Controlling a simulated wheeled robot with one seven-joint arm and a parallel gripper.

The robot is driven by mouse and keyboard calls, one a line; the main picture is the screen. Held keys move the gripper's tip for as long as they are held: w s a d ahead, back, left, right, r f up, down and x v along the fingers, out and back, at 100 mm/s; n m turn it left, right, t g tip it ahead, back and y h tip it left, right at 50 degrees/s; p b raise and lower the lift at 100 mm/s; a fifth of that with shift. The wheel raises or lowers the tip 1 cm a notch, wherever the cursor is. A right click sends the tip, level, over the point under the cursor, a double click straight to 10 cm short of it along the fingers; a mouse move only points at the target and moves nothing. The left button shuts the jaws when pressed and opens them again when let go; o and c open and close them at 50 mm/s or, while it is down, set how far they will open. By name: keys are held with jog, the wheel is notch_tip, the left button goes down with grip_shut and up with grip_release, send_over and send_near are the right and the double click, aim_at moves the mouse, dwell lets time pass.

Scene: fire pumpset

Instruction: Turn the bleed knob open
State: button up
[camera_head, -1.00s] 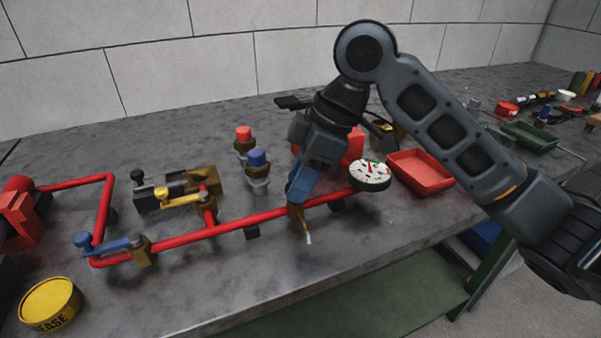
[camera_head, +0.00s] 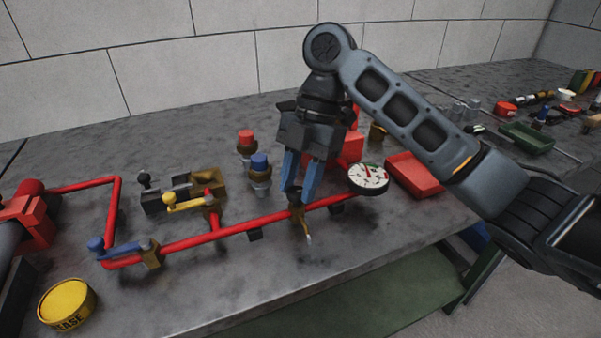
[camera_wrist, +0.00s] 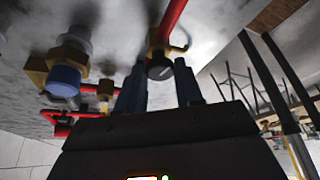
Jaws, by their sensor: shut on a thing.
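The bleed knob (camera_wrist: 159,67) is a small dark round knob with a pale line on its face. It sits on a brass fitting (camera_head: 302,216) on the red pipe, with a thin spout pointing down toward the bench front. My gripper (camera_head: 300,192) is above it, pointing down, with one blue finger on each side of the knob. In the wrist view my gripper's fingers (camera_wrist: 160,85) flank the knob, shut on it. The knob is partly hidden by the fingers in the head view. How far it is turned cannot be told.
A white-faced gauge (camera_head: 368,178) stands close right of my gripper. The blue-capped (camera_head: 260,163) and red-capped (camera_head: 246,140) fittings stand to the left. A yellow-handled valve (camera_head: 188,201), a blue-handled valve (camera_head: 122,248) and a red tray (camera_head: 412,177) are farther off.

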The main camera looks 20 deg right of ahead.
jog(key=n+p, duration=0.1)
jog(key=n, duration=0.1)
jog(key=n+g+h+p, duration=0.1)
jog(key=n, duration=0.1)
jog(key=shift+w+a+r+n+p, duration=0.1)
jog(key=shift+w+r+n+p, duration=0.1)
jog(key=shift+n+p, duration=0.1)
jog(key=shift+a+f+n+g+h+p, duration=0.1)
jog(key=shift+n+g+h+p, duration=0.3)
jog(key=shift+n, duration=0.6)
jog(key=shift+f+n+g+h+p, duration=0.1)
jog(key=shift+n+h+p, duration=0.45)
jog(key=shift+n, duration=0.45)
jog(key=o, duration=1)
jog(key=shift+o, duration=0.2)
jog(key=v, duration=0.7)
jog(key=shift+w+r, duration=0.2)
jog(key=shift+r, duration=0.15)
jog(key=shift+a, duration=0.1)
